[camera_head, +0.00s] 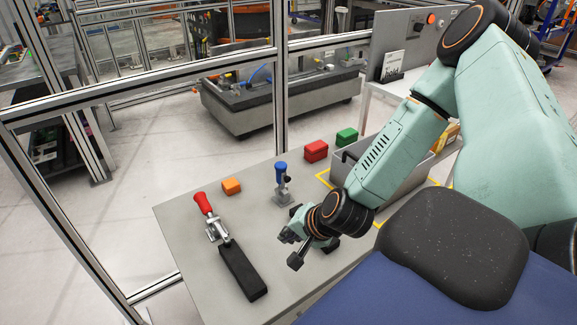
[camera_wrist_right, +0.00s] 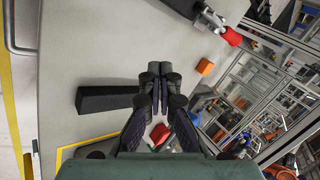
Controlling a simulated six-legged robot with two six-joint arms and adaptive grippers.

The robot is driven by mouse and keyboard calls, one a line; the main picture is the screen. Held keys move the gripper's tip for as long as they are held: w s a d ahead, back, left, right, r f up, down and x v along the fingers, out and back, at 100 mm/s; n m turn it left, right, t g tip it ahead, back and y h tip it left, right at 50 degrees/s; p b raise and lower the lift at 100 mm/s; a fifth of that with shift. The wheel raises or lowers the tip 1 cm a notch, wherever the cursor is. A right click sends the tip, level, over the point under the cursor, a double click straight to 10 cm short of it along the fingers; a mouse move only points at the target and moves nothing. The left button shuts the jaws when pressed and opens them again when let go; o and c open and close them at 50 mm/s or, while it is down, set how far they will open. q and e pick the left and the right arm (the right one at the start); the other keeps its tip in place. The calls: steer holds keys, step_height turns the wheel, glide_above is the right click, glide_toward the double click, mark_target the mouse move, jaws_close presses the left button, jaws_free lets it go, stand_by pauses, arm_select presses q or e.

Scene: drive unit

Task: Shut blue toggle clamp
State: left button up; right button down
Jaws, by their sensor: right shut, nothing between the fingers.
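The blue toggle clamp (camera_head: 281,182) stands on the grey table, its blue handle upright. In the head view my right gripper (camera_head: 289,246) is just in front of the clamp, a little to its right, with a visible gap to the handle. In the wrist view the right gripper (camera_wrist_right: 157,72) shows its fingers together and empty. A black block (camera_wrist_right: 105,99) lies beside the fingers there; the blue clamp cannot be made out, probably hidden behind the gripper. My left gripper is not in view.
A red-handled clamp (camera_head: 208,215) with a long black block (camera_head: 243,272) is at the table's left. An orange block (camera_head: 231,186), a red box (camera_head: 316,151) and a green box (camera_head: 347,137) lie along the far edge. A grey bin (camera_head: 402,184) stands at the right.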

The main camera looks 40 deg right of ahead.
steer(key=w+d+r+m+t+h+p, duration=0.1)
steer(key=w+d+r+m+t+p, duration=0.1)
steer(key=d+m, duration=0.5)
steer(key=w+d+r+m+t+h+p, duration=0.1)
steer(key=d+m, duration=0.6)
steer(key=m, duration=0.9)
step_height(320, 180, up, 2)
steer(key=shift+w+r+m+t+p, duration=0.15)
steer(key=shift+w+m+t+p, duration=0.15)
steer(key=shift+w+t+p, duration=0.5)
steer(key=shift+s, duration=0.2)
